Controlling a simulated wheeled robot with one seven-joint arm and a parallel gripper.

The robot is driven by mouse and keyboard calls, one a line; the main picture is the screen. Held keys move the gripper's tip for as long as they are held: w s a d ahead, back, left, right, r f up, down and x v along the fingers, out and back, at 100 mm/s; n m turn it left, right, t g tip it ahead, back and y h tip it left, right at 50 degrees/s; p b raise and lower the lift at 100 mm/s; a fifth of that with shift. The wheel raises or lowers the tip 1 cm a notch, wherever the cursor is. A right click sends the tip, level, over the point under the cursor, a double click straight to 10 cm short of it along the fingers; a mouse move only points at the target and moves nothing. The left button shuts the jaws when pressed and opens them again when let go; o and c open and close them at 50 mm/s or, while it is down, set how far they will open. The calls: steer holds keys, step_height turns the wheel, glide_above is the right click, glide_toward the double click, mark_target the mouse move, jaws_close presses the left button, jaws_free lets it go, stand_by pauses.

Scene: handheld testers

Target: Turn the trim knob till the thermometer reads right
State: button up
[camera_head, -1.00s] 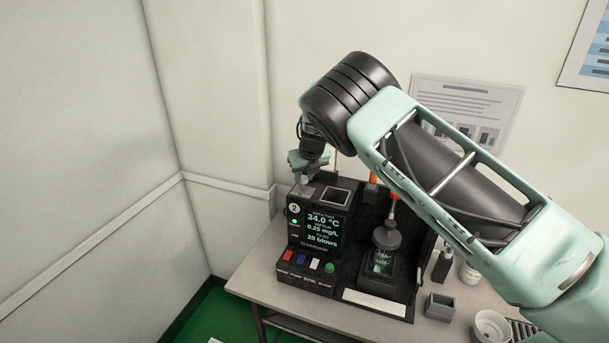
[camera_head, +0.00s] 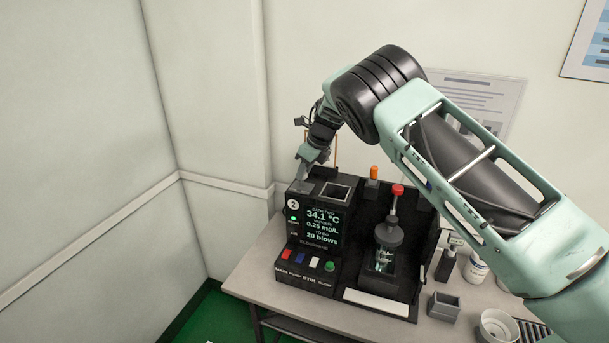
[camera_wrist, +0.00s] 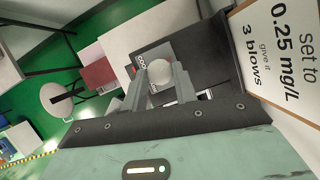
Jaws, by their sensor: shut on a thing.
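The black tester unit (camera_head: 328,280) stands on the table. Its lit display (camera_head: 323,226) reads 34.1 °C, 0.25 mg/L and 20 blows. My gripper (camera_head: 302,178) is at the unit's top left corner, tilted. In the wrist view my gripper (camera_wrist: 158,84) has its two fingers on either side of a round pale grey knob (camera_wrist: 160,72), shut on it. In the head view the knob is hidden or too small to make out. A jar with a dark lid (camera_head: 388,236) and a red-topped stem (camera_head: 397,191) stands in the unit's right part.
A sign (camera_wrist: 280,45) reads "set to 0.25 mg/L, give it 3 blows". An orange-topped piece (camera_head: 374,173) stands behind the jar. A grey box (camera_head: 443,307), a white bowl (camera_head: 497,326) and a labelled bottle (camera_head: 476,267) are on the table at right. Coloured buttons (camera_head: 308,263) line the front.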

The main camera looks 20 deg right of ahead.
steer(key=shift+w+d+n+g+y+b, duration=0.1)
steer(key=shift+n+g+y+b, duration=0.2)
steer(key=shift+n, duration=0.65)
steer(key=shift+w+n+g+y+b, duration=0.1)
steer(key=shift+n+g+b, duration=0.25)
steer(key=shift+n, duration=0.6)
steer(key=o, duration=1)
steer(key=shift+c, duration=0.2)
steer(key=b+v, duration=0.5)
steer(key=v, duration=1.2)
steer(key=shift+r, duration=0.2)
